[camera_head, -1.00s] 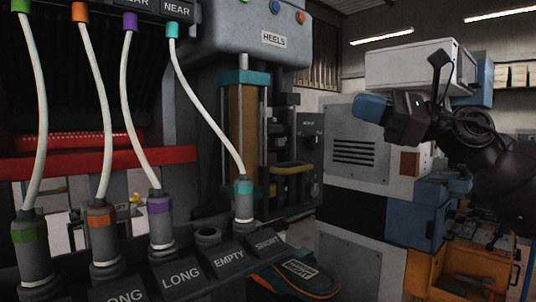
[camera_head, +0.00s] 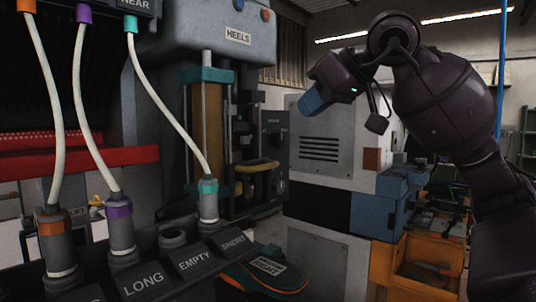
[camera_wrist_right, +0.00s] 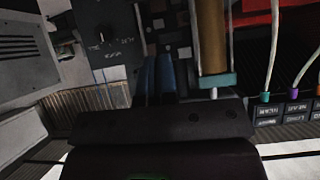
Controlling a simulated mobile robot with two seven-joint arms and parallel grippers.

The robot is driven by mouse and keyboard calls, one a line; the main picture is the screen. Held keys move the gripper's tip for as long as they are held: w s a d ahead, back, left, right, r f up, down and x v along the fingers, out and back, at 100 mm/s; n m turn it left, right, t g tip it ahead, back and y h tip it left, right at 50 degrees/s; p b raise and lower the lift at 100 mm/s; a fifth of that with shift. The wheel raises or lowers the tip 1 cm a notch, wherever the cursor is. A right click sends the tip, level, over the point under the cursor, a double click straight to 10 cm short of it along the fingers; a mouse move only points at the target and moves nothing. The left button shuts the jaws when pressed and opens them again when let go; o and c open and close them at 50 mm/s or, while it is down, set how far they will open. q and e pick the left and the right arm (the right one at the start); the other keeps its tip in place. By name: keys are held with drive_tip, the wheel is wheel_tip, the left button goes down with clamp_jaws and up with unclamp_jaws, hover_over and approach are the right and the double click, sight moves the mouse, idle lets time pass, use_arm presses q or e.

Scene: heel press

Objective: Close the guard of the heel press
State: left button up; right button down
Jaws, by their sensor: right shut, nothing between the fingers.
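The heel press is the grey machine with the HEELS label (camera_head: 238,36) on its head. An amber panel (camera_head: 214,115) stands upright between teal bars at its front, beside a pale upright rod; it looks like the guard, but I cannot tell how far open it is. The panel also shows in the right wrist view (camera_wrist_right: 212,38). My right gripper (camera_head: 312,102) has blue fingers, shut and empty, in the air to the right of the press and apart from the panel. Its fingers also show in the right wrist view (camera_wrist_right: 160,76). My left gripper is out of view.
Pale hoses with coloured collars (camera_head: 165,100) hang in front, running to sockets on a labelled rack (camera_head: 195,262). A shoe (camera_head: 265,272) lies behind the rack. A grey cabinet (camera_head: 320,150) and an orange bench (camera_head: 410,265) stand to the right.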

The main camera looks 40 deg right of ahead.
drive_tip(key=s+d+f+x, duration=0.1)
drive_tip(key=f+x, duration=0.1)
drive_tip(key=x, duration=1.1)
drive_tip(key=shift+s+a, duration=0.3)
drive_tip(key=shift+a, duration=0.15)
drive_tip(key=shift+f, duration=0.2)
